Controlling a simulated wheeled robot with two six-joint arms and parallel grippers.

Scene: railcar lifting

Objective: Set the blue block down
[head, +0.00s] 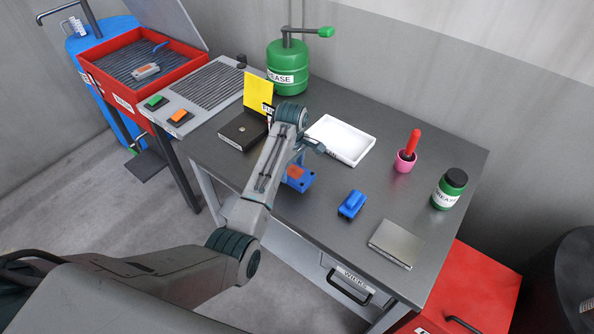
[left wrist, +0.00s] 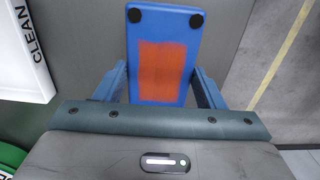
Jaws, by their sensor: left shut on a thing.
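The blue block (head: 304,183) has an orange-red patch on its face and hangs at my left gripper (head: 298,168) over the front part of the table. In the left wrist view the block (left wrist: 189,62) sits between the two blue fingers of the left gripper (left wrist: 162,84), with two black round dots near its far end. The gripper is shut on it. I cannot tell whether the block touches the tabletop. My right gripper is not in view.
The grey table (head: 320,225) carries a white tray (head: 341,140), a blue handled piece (head: 352,204), a pink cup (head: 404,162), a green jar (head: 450,188) and a grey plate (head: 397,244). A black box (head: 242,130) stands left of my arm. Bare tabletop lies right of the block.

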